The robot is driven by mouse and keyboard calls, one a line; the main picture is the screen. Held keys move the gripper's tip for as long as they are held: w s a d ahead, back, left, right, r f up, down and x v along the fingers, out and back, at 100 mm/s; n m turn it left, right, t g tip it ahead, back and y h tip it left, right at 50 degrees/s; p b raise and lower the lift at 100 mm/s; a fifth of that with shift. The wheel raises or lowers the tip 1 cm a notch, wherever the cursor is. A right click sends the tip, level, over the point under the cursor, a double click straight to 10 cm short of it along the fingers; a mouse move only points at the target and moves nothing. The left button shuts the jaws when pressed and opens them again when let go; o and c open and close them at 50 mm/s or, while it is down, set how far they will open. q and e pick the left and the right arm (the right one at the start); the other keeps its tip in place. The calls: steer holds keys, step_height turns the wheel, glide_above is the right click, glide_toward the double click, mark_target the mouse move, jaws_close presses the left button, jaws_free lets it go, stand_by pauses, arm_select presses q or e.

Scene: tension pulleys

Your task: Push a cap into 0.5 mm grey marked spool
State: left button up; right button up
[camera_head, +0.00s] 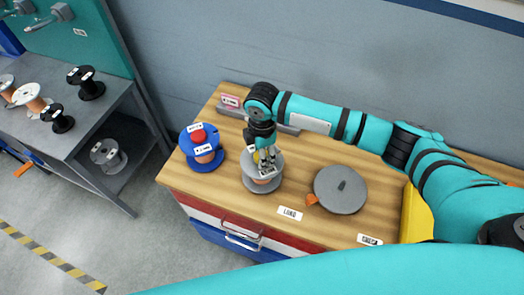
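The grey spool (258,185) stands upright on the wooden workbench top. My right gripper (266,166) is directly over its top, pointing down, and hides part of it. Whether the fingers are open or shut, or hold a cap, is too small to tell. A blue spool (203,158) stands left of the grey one, with a red knob-like piece (198,136) and white labels on top. My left gripper is out of view.
The workbench (320,228) has drawers in front and stands against a grey wall. A pink labelled block (230,100) is at its back left. A yellow container (416,215) stands at the right. A grey table (92,118) at far left holds several spools.

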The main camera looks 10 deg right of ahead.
steer(key=shift+f, duration=0.15)
steer(key=shift+f, duration=0.1)
stand_by(0.5)
steer(key=o, duration=1)
step_height(320, 180, up, 4)
steer(key=p, duration=0.4)
steer(key=shift+f, duration=0.1)
steer(key=shift+f, duration=0.1)
jaws_close()
